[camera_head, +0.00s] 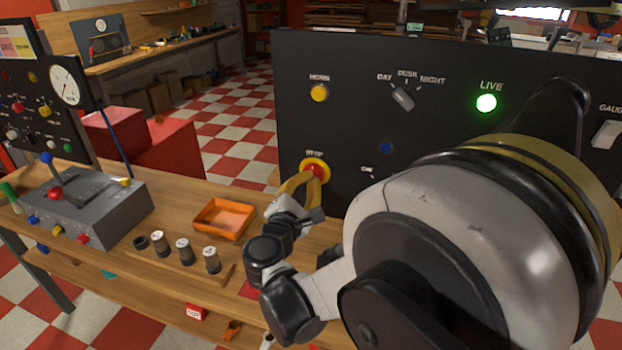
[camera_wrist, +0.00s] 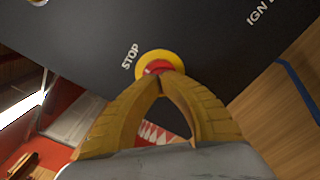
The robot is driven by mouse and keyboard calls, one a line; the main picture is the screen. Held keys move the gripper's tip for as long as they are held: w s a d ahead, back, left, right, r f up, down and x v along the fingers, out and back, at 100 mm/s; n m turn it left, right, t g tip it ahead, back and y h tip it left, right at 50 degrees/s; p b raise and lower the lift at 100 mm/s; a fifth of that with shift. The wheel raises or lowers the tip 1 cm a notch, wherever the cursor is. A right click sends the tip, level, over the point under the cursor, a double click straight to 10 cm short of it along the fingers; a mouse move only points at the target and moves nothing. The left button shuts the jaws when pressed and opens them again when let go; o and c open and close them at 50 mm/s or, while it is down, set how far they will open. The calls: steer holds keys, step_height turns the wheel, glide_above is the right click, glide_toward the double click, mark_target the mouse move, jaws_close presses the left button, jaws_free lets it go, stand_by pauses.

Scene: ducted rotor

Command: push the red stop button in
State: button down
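The red stop button (camera_head: 314,168) sits in a yellow ring on the black upright panel (camera_head: 300,120), under a STOP label. It also shows in the wrist view (camera_wrist: 158,68), with its lower part hidden behind my fingertips. My gripper (camera_head: 316,179) is in front of the button, its yellow fingers brought together at the tips. In the wrist view, the shut fingertips (camera_wrist: 161,80) overlap the button's lower edge. I cannot tell whether they touch it or how far in it is. Nothing is held between the fingers.
The panel also carries a yellow HORN button (camera_head: 319,93), a selector knob (camera_head: 403,98) and a lit green LIVE lamp (camera_head: 486,103). A grey control box (camera_head: 90,210) stands farther left.

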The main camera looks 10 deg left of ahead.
steer(key=s, duration=0.7)
steer(key=shift+a+b, duration=0.3)
steer(key=shift+b, duration=0.1)
stand_by(0.6)
steer(key=s+d+f+m+g+h, duration=0.1)
steer(key=d+m+g, duration=0.45)
steer(key=d, duration=0.85)
steer(key=s+d+m+g+h, duration=0.25)
steer(key=d+m, duration=0.55)
steer(key=d, duration=0.5)
steer(key=s+d+f+m+g+y, duration=0.1)
steer(key=s+d+m+y, duration=0.1)
steer(key=s+m, duration=0.4)
steer(key=s+d+f+m+g+y, duration=0.1)
steer(key=s+d+f+m+y, duration=0.1)
steer(key=s+d+m, duration=0.3)
steer(key=s+m, duration=0.1)
steer(key=s, duration=0.3)
steer(key=shift+d+m+g+y, duration=0.3)
steer(key=shift+m+g+y, duration=0.05)
steer(key=shift+g, duration=0.05)
